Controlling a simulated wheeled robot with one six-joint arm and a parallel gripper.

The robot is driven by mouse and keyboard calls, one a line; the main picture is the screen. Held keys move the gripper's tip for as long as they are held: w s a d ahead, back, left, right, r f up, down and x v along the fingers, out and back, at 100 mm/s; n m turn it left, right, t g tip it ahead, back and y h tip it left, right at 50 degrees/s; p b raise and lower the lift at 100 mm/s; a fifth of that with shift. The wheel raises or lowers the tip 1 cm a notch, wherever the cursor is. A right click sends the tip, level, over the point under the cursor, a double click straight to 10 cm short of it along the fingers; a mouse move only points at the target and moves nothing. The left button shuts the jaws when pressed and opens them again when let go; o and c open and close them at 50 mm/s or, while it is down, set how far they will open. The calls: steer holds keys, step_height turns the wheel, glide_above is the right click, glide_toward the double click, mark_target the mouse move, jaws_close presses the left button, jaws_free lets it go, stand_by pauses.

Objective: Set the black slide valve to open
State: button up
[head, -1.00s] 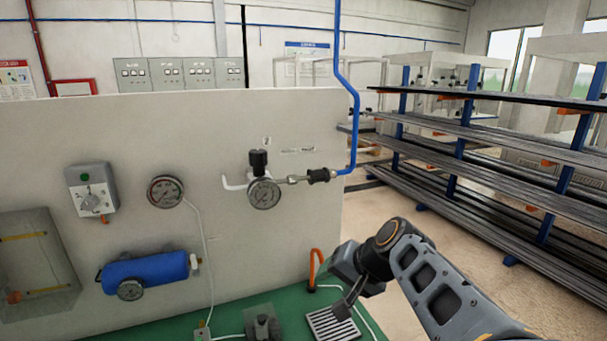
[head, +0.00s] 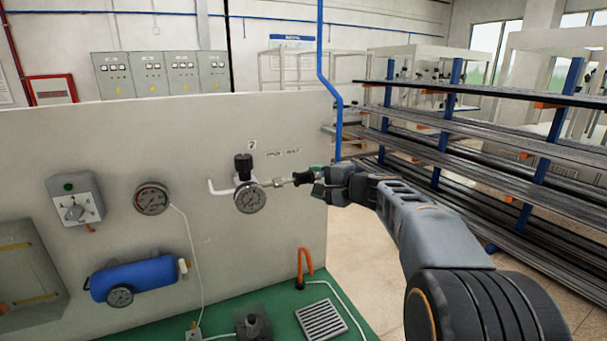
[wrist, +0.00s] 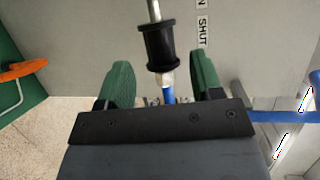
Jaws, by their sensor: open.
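The black slide valve (head: 304,178) is a ribbed black sleeve on a thin horizontal rod, right of the gauge on the pale panel. In the wrist view the sleeve (wrist: 160,45) sits beside the word SHUT on the label (wrist: 202,32); the label (head: 283,153) is above the line in the head view. My gripper (head: 317,180) is at the sleeve's right end. I see no contact.
A pressure gauge (head: 250,198) with a black knob (head: 243,166) is left of the valve. A blue pipe (head: 329,65) runs up at the panel's right edge. A rack of long stock (head: 480,150) stands to the right. An orange hook (head: 304,262) rises from the green bench below.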

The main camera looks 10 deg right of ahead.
mark_target(308, 179)
steer(key=shift+p+x, duration=0.7)
steer(key=shift+x, duration=2.15)
